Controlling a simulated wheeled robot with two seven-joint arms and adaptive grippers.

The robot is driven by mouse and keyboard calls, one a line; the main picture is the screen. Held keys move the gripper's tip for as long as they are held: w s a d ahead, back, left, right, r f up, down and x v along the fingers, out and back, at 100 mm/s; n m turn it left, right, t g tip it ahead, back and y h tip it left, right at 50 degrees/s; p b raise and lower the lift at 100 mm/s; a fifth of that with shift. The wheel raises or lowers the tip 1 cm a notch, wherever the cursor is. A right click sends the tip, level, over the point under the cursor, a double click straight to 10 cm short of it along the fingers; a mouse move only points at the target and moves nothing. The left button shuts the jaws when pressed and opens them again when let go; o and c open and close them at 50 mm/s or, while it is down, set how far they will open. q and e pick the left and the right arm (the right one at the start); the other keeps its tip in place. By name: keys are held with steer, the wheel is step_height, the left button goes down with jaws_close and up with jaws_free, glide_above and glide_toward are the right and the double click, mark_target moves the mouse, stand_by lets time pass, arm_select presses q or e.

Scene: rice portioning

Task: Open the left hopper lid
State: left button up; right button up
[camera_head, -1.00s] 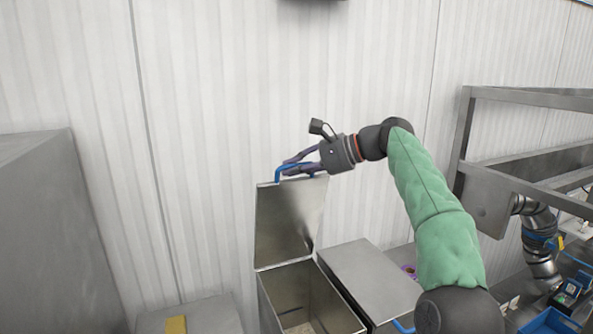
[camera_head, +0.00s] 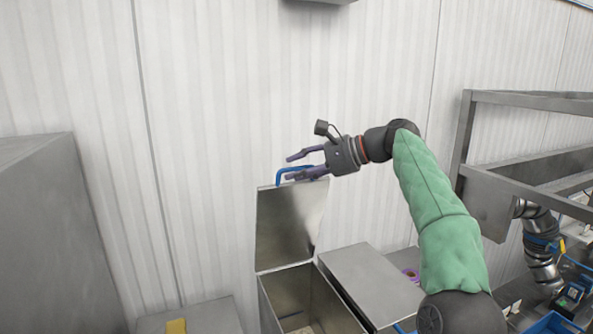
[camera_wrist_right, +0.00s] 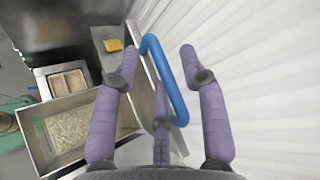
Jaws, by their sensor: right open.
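The left hopper lid (camera_head: 287,225) stands raised, near upright, at the back edge of the left hopper (camera_head: 312,300). Its blue handle (camera_head: 281,175) is at the lid's top edge; it also shows in the right wrist view (camera_wrist_right: 166,80). My right gripper (camera_head: 289,167) is at the top of the lid with its purple fingers spread. In the right wrist view the open fingers (camera_wrist_right: 157,62) lie on both sides of the handle, and whether any finger touches it I cannot tell. Pale grains (camera_wrist_right: 70,130) lie inside the hopper. My left gripper is not in view.
A closed steel hopper lid (camera_head: 370,283) lies just right of the open hopper. A ribbed white wall (camera_head: 220,100) is close behind. A steel frame (camera_head: 480,170) stands at the right. A yellow object (camera_head: 176,326) lies on a steel surface at the lower left.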

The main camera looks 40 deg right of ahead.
steer(key=v, duration=1.1)
steer(key=shift+s, duration=0.3)
